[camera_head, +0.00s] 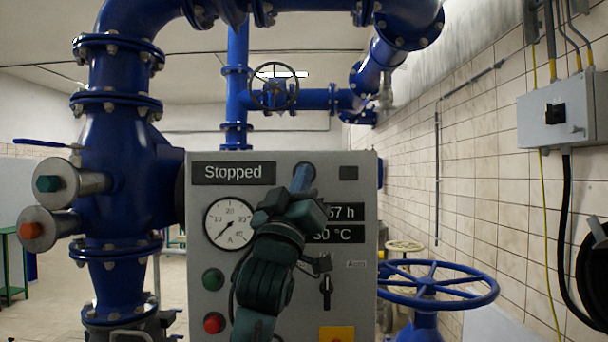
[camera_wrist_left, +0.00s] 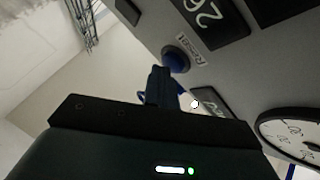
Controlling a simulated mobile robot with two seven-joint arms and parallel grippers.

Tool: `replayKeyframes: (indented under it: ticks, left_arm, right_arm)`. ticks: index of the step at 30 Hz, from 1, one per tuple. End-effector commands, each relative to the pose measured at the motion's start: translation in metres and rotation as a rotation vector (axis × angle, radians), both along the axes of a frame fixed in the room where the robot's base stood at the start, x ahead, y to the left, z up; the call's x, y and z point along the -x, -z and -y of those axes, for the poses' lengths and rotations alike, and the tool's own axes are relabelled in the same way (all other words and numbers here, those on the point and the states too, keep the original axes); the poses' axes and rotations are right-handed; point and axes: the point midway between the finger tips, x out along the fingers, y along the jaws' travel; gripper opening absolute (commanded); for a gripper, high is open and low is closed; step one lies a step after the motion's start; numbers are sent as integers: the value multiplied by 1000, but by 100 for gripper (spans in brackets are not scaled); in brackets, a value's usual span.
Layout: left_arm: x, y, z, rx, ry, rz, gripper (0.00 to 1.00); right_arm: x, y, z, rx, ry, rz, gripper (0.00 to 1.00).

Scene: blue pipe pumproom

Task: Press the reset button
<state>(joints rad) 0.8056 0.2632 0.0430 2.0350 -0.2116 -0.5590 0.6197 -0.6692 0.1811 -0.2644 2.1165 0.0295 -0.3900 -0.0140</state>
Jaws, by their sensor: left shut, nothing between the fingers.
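The round blue reset button (camera_wrist_left: 176,58) sits on the grey control panel (camera_head: 355,275), beside a small label reading "Reset". In the head view it is mostly hidden behind my left fingertips, near the panel's top. My left gripper (camera_head: 302,182) is shut and empty, reaching up across the panel front with its tips at the button. In the left wrist view the shut fingers (camera_wrist_left: 161,78) point at the button and overlap its lower edge. I cannot tell whether they touch it. The display (camera_head: 233,173) reads "Stopped". My right gripper is not in view.
Blue pipes (camera_head: 120,180) stand at left. A blue handwheel (camera_head: 425,284) is at right, before a tiled wall.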

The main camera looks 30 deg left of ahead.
Motion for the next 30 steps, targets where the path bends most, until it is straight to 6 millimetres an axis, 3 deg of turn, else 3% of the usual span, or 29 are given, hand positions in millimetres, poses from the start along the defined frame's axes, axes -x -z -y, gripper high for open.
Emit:
replayKeyframes:
  ticks: [11, 30]
  left_arm:
    - [3, 1, 2, 3, 0, -4, 0]
    - [52, 1, 32, 2, 1, -2, 0]
  right_arm:
    - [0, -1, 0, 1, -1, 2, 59]
    - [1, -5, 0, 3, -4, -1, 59]
